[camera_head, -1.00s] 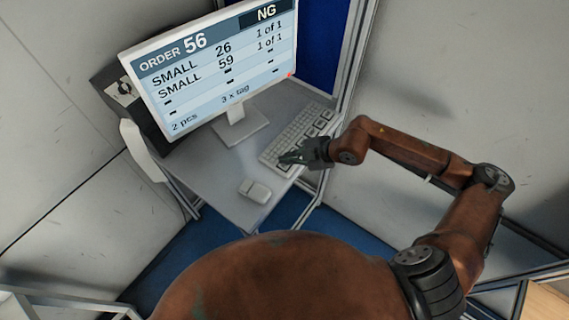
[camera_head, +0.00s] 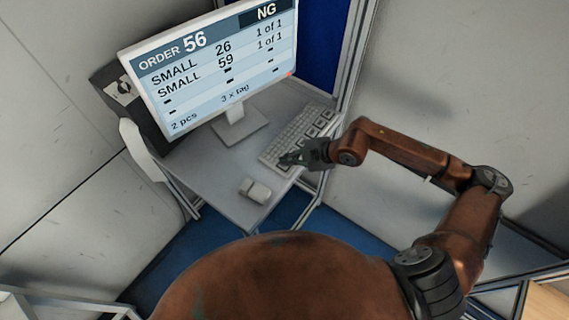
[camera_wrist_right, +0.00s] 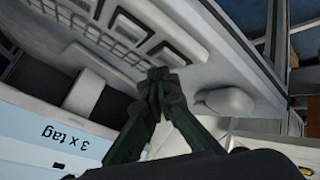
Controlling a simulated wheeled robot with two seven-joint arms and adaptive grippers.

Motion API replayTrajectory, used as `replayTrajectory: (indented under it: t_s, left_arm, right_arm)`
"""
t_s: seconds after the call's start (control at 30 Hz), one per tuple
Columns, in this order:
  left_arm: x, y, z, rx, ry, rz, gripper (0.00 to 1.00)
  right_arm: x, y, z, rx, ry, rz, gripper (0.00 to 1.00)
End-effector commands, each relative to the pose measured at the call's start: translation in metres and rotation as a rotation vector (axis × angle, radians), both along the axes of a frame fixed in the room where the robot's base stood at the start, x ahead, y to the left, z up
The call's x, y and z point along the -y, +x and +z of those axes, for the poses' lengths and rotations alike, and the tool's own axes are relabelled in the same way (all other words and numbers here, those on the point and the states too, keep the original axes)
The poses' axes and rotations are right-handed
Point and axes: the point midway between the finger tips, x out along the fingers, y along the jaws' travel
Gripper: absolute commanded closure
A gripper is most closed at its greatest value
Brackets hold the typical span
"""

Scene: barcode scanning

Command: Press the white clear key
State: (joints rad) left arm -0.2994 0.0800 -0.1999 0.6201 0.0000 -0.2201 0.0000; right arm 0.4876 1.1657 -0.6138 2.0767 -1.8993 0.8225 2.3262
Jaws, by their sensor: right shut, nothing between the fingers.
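The pale keyboard (camera_head: 297,134) lies on the grey desk below the monitor. In the right wrist view the keyboard (camera_wrist_right: 105,30) shows small keys and several larger framed keys along one side. I cannot tell which of them is the white clear key. My right gripper (camera_head: 288,160) is shut and empty, with its fingertips at the near end of the keyboard. In the right wrist view its fingertips (camera_wrist_right: 158,75) meet over the keyboard's end; whether they touch a key cannot be told. My left gripper is not in view.
The monitor (camera_head: 215,62) shows ORDER 56 and NG. A mouse (camera_head: 255,190) lies on the desk (camera_head: 215,185) left of my right gripper; it also shows in the wrist view (camera_wrist_right: 228,101). A metal frame post (camera_head: 350,60) and a wall stand right of the keyboard.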

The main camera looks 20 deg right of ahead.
Motion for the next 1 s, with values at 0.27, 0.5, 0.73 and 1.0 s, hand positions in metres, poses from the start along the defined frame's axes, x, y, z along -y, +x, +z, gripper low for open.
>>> replayTrajectory:
  t_s: [0.27,0.5,0.73,1.0]
  left_arm:
    - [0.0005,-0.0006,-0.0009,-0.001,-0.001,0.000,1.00]
    - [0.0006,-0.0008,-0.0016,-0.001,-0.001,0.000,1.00]
    - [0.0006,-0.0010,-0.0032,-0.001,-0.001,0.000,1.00]
    - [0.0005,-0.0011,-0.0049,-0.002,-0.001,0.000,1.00]
  right_arm:
    - [0.0000,0.0005,-0.0006,0.001,0.000,0.000,1.00]
    - [-0.0002,0.0004,-0.0019,0.001,0.001,0.001,1.00]
    - [-0.0003,0.0005,-0.0046,0.002,0.001,0.000,1.00]
    - [-0.0003,0.0004,-0.0078,0.001,0.001,0.001,1.00]
